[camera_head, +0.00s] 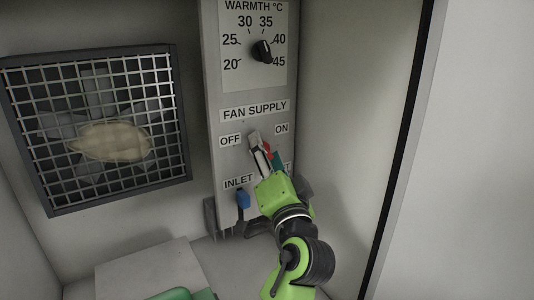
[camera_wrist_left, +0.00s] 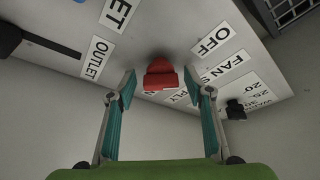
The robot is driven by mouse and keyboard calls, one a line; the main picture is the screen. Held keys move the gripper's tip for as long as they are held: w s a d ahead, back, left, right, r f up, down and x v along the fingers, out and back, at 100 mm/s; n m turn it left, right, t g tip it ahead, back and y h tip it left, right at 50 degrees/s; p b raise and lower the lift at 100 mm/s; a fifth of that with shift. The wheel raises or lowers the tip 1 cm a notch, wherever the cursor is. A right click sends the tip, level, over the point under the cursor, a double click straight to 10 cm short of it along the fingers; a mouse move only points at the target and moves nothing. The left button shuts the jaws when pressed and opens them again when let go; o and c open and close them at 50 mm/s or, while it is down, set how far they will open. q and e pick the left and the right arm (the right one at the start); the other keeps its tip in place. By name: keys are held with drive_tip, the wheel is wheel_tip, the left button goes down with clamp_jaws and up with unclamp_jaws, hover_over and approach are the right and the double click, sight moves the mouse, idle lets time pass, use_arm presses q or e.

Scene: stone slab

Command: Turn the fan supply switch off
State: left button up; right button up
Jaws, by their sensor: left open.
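The fan supply switch is a red piece on the grey panel (camera_head: 226,165), under the FAN SUPPLY label (camera_head: 254,111) and between the OFF label (camera_head: 230,140) and the ON label (camera_head: 281,128). In the head view my left gripper (camera_head: 262,148) covers most of it, so I cannot tell its setting there. In the left wrist view the red switch (camera_wrist_left: 160,75) shows between the two teal fingers of the left gripper (camera_wrist_left: 160,90). The fingers are apart, one on each side, and I cannot tell whether they touch it. My right gripper is out of view.
A warmth dial (camera_head: 262,50) sits above on the panel. A blue lever (camera_head: 243,199) hangs below by the INLET label. A fan behind a metal grille (camera_head: 185,130) is on the left wall. A pale block (camera_head: 150,270) stands below it. The right wall (camera_head: 370,110) is bare.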

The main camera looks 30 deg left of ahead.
use_arm(q)
wheel_tip(320, 180, up, 10)
drive_tip(key=shift+s+f, duration=0.1)
drive_tip(key=shift+f, duration=0.1)
drive_tip(key=shift+r, duration=0.2)
drive_tip(key=shift+f, duration=0.1)
idle(0.5)
